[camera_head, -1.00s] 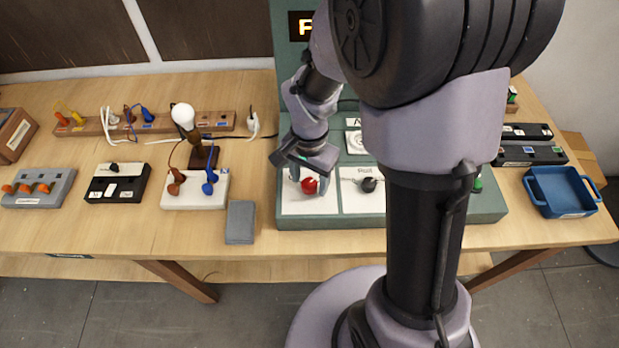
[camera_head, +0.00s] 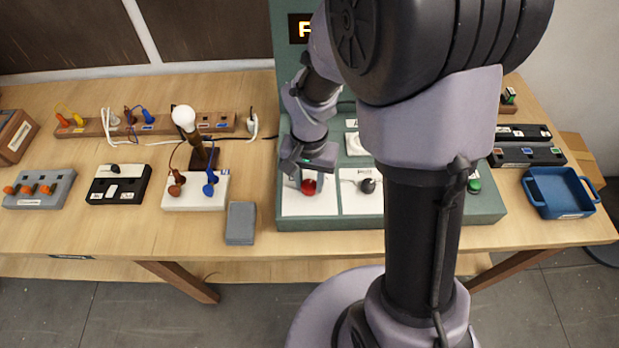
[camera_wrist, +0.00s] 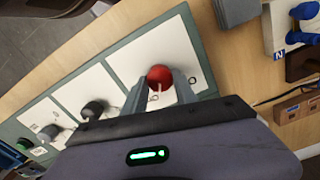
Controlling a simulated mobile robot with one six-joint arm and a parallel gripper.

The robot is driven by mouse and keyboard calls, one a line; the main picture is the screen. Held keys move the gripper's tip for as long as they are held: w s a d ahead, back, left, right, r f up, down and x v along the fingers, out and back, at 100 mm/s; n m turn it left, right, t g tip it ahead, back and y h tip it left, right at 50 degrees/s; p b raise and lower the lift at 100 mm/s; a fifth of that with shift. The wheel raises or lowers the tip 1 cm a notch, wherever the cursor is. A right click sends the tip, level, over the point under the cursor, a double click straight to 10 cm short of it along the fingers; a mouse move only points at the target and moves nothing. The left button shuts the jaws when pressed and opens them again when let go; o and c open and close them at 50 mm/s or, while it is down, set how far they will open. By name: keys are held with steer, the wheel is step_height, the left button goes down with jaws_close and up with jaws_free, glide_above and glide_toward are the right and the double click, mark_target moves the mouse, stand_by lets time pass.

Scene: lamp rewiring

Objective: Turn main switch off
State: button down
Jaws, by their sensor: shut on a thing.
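The main switch is a red rotary knob (camera_head: 309,186) on a white plate at the left end of the green panel (camera_head: 400,222). In the wrist view the red knob (camera_wrist: 160,78) sits between the two fingers of my gripper (camera_wrist: 158,90), with a pale mark line on it. My gripper (camera_head: 309,178) reaches down from above and is shut on the knob. The fingers hide part of the knob's sides and the lettering on its plate.
A black knob (camera_head: 367,186) is right of the red one, and a green button (camera_head: 474,186) is further right. A grey block (camera_head: 241,223) lies left of the panel. A lamp bulb (camera_head: 184,118) stands behind it. A blue tray (camera_head: 560,190) is at the right.

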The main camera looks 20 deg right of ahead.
mark_target(309, 184)
steer(key=n+p, duration=0.1)
steer(key=n, duration=0.6)
steer(key=shift+p, duration=0.35)
steer(key=n+p, duration=0.1)
steer(key=n, duration=0.3)
steer(key=shift+n+p, duration=0.4)
steer(key=shift+n, duration=1.5)
steer(key=c, duration=1)
jaws_free()
step_height(309, 184, up, 18)
steer(key=p, duration=0.5)
steer(key=shift+f+p, duration=0.25)
steer(key=shift+p, duration=0.05)
